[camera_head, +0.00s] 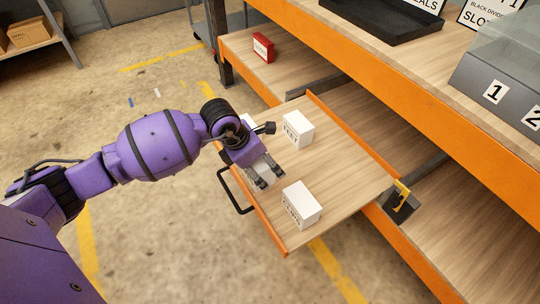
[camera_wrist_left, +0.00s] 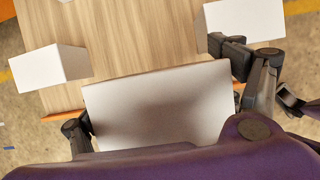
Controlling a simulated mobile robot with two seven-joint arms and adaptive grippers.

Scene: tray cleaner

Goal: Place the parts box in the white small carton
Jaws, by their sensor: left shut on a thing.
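My left gripper (camera_head: 265,178) is over the near-left edge of a pull-out wooden tray with orange edges. It is shut on a white box (camera_wrist_left: 160,105), with a finger at each side of the box in the left wrist view. No readable label shows on the held box, so I cannot tell whether it is the parts box. Other white boxes stand on the tray: one behind the gripper (camera_head: 298,129), one in front of it (camera_head: 302,204), and one partly hidden by my wrist (camera_head: 247,120). I cannot identify the white small carton. My right gripper is out of view.
The pull-out tray (camera_head: 345,190) is bare toward its right side. A small red box (camera_head: 263,48) stands on the shelf behind. A black tray (camera_head: 385,20) and a grey numbered bin (camera_head: 500,90) are on the upper shelf, whose orange edge overhangs at right.

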